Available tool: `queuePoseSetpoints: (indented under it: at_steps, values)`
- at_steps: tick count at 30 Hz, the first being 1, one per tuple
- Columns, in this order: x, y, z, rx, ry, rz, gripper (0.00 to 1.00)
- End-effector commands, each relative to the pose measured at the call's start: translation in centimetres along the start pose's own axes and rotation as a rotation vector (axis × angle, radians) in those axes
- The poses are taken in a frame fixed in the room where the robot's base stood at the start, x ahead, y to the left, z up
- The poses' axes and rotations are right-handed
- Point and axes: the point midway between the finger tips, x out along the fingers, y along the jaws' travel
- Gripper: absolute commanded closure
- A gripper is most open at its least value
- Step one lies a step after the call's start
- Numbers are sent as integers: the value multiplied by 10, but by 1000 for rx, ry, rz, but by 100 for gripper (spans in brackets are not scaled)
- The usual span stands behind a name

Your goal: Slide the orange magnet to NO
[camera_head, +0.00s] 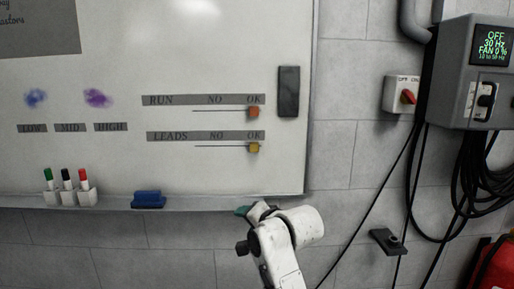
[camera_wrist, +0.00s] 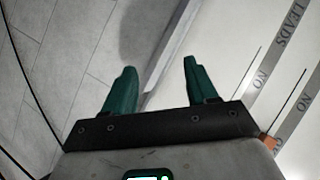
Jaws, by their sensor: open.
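The orange magnet (camera_head: 253,112) sits under OK on the RUN row of the whiteboard, at the right end of a thin slot line. The line runs left beneath NO (camera_head: 215,100). In the wrist view an orange piece (camera_wrist: 270,142) shows at the lower right, beside the gripper's body and partly cut off by it. My gripper (camera_head: 243,211) is below the board's lower edge in the head view, mostly hidden by my wrist. In the wrist view its two teal fingers (camera_wrist: 160,78) are apart with nothing between them.
A yellow magnet (camera_head: 253,148) sits under OK on the LEADS row. A dark bar (camera_head: 289,91) is on the board's right side. The ledge (camera_head: 220,202) holds a blue eraser (camera_head: 148,200) and markers (camera_head: 67,190). A switch box (camera_head: 398,95) and cables are at right.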

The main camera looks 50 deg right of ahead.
Motion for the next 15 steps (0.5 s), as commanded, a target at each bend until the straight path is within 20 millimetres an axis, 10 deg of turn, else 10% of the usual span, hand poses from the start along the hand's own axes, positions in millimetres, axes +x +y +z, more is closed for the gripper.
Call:
queuePoseSetpoints:
  at_steps: [6,15]
  values:
    - [-36,-114,-134,311,179,-247,43]
    - [-74,-174,-207,490,247,-416,43]
